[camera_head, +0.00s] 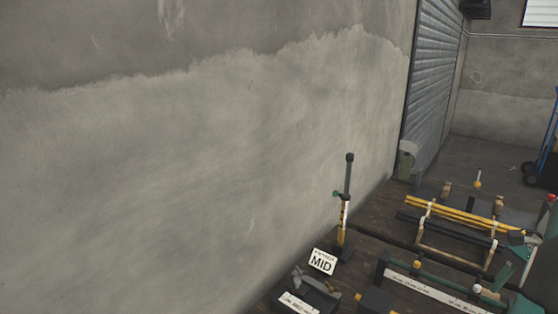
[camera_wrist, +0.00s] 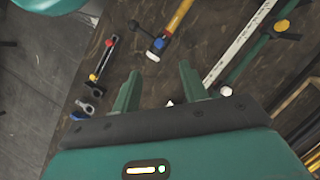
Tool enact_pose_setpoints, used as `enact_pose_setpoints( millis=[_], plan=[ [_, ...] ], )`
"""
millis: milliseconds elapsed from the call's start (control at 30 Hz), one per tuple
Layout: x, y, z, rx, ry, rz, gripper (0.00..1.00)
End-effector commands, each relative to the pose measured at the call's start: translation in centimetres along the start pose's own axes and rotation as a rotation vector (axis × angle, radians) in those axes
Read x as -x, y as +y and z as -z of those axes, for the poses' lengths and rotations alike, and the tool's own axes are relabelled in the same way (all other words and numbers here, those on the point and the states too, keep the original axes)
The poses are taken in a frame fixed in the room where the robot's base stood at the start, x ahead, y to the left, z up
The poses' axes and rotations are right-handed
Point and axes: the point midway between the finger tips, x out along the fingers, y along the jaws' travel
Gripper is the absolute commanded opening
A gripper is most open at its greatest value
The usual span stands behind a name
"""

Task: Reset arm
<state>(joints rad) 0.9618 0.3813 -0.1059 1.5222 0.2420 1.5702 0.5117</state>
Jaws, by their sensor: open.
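My gripper (camera_wrist: 160,90) shows in the wrist view, with two green fingers spread apart and nothing between them. It points down over a dark wooden surface (camera_wrist: 140,50).
A rack with yellow bars (camera_head: 455,213) stands at right. A long white-labelled strip (camera_head: 437,292) lies in front of it. In the wrist view, a yellow-handled tool (camera_wrist: 177,18) and a small red-and-yellow-ended tool (camera_wrist: 102,57) lie beyond the fingers. A concrete wall (camera_head: 200,180) fills the left.

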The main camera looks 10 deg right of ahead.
Motion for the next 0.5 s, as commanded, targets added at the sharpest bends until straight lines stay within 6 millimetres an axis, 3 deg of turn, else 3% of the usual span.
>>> enact_pose_setpoints(
  millis=[167,333,500],
  plan=[
    [0.0,-2.4,-5.8,0.166,0.076,-0.007,0.43],
    [-0.9,-4.2,-14.0,0.421,0.187,-0.011,0.43],
    [-2.5,-4.2,-21.7,0.687,0.294,-0.010,0.43]
  ],
)
